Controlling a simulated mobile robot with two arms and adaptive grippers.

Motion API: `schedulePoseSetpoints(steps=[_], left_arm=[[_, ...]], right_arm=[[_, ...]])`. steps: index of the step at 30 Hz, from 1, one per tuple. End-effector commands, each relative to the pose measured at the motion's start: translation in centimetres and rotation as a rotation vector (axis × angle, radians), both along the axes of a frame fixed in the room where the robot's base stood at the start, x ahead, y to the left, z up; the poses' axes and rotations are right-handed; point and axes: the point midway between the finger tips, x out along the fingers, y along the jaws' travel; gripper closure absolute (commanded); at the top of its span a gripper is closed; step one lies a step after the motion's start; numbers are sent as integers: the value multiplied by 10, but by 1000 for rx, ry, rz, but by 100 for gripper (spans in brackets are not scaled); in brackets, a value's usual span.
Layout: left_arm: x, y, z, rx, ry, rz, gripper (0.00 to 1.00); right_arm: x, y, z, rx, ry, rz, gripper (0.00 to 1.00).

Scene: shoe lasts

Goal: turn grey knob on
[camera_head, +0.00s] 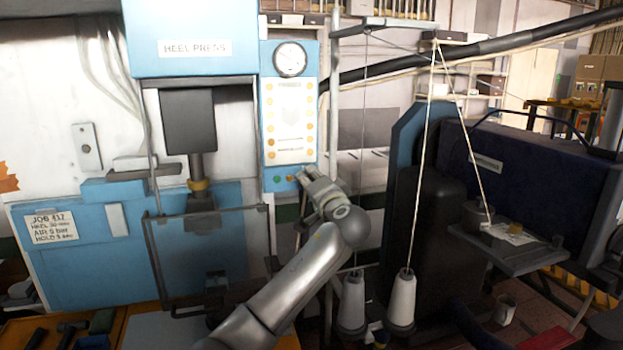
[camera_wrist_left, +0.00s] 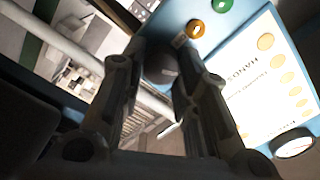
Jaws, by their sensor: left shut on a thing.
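The grey knob (camera_wrist_left: 161,68) shows as a dark round shape between the fingers in the left wrist view. It sits on the lower part of the blue control panel (camera_head: 268,115), which also shows in the left wrist view (camera_wrist_left: 172,14). My left gripper (camera_head: 303,179) is at the panel's lower right corner, with its fingers (camera_wrist_left: 163,72) closed on the knob's two sides. In the head view the gripper hides the knob. The knob's pointer and setting cannot be made out. My right gripper is not in view.
An orange button (camera_wrist_left: 195,28) and a green button (camera_wrist_left: 222,5) sit close beside the knob. A gauge (camera_head: 290,60) tops the panel. The heel press (camera_head: 190,120) stands left. Thread lines and white cones (camera_head: 402,298) stand right of my left arm, near a dark machine (camera_head: 430,210).

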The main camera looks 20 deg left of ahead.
Motion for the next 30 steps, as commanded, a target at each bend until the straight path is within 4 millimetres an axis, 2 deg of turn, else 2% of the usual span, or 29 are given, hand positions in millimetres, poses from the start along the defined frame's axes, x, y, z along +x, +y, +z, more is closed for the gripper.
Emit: schedulePoseSetpoints(steps=[15, 30], left_arm=[[0, 0, -1, 334, 231, -1, 95], [0, -1, -3, 438, 298, -1, 95]], right_arm=[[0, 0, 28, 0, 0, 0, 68], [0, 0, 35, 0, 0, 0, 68]])
